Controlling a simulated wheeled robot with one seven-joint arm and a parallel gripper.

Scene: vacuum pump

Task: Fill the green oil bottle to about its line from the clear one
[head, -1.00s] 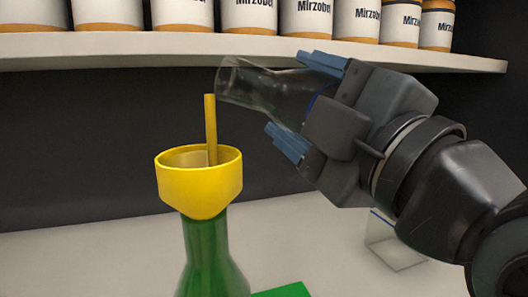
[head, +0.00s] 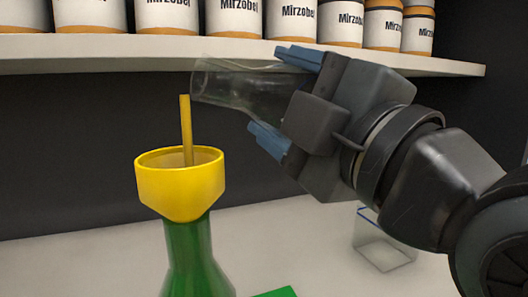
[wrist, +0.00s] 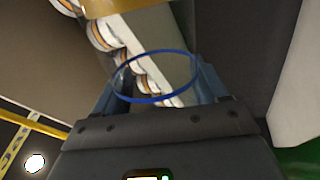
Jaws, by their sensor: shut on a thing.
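The clear bottle (head: 240,86) is held tilted almost on its side, mouth to the left. Its mouth shows above and slightly right of the yellow funnel (head: 180,192), apart from it. My gripper (head: 283,98) is shut on the clear bottle, one blue finger above and one below. The funnel sits on the neck of the green bottle (head: 195,262), which is upright; its lower part is out of frame. A yellow rod (head: 186,132) stands up from the funnel. I see no liquid flowing. In the wrist view a blue ring (wrist: 152,98) shows between the fingers.
A white shelf (head: 250,51) with several labelled cans runs close above the bottle and gripper. A clear box with a blue edge (head: 385,245) stands on the pale counter (head: 310,225) below my arm. A green flat thing (head: 277,293) shows at the bottom edge.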

